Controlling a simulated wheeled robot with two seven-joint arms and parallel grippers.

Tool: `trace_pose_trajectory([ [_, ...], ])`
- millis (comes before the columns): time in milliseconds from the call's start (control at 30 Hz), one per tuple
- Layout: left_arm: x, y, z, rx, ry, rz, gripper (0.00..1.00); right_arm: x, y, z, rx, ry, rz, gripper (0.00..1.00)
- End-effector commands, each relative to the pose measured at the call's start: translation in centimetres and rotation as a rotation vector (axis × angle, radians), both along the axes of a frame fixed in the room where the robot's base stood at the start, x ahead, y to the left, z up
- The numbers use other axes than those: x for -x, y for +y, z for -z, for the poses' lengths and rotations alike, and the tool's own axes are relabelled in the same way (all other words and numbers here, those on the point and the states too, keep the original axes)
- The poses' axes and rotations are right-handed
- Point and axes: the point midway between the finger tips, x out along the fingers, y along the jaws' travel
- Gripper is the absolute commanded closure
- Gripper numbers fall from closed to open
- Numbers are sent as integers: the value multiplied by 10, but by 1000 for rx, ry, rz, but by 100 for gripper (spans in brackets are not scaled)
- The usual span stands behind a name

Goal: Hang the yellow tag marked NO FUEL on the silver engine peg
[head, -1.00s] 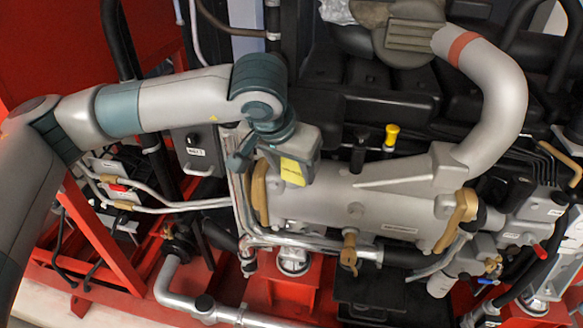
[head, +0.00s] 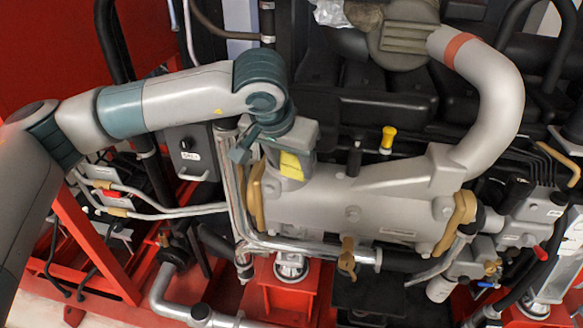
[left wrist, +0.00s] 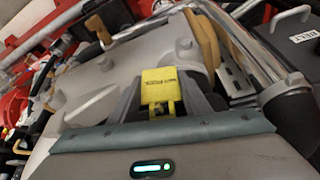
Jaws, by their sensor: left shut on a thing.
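The yellow tag (head: 291,166) hangs at my left gripper in the head view, in front of the upper left end of the silver engine housing (head: 400,190). My left gripper (left wrist: 161,108) is shut on the tag. The tag also shows in the left wrist view (left wrist: 161,86), with dark print too small to read surely. A short rounded silver stub (left wrist: 187,49) stands just beyond the tag in the left wrist view; I cannot tell if it is the engine peg. The gripper hides part of the housing in the head view. My right gripper is not in view.
A tan bracket (head: 256,195) and silver pipes run close to the gripper. A black dipstick (head: 354,158) and a yellow-capped one (head: 388,138) rise behind the housing. A dark box (head: 190,152) stands left of the gripper. A thick silver pipe (head: 500,100) curves at the right.

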Motion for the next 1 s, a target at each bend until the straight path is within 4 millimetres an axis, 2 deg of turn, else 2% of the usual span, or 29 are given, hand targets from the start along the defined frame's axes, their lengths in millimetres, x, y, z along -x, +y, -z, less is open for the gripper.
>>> trace_pose_trajectory([
  [800,-1,0,0,0,0,1,78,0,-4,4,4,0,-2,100],
  [833,-1,0,0,0,0,1,55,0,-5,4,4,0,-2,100],
  [900,-1,0,0,0,0,1,38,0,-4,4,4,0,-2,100],
  [1000,-1,0,0,0,0,1,35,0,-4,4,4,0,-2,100],
])
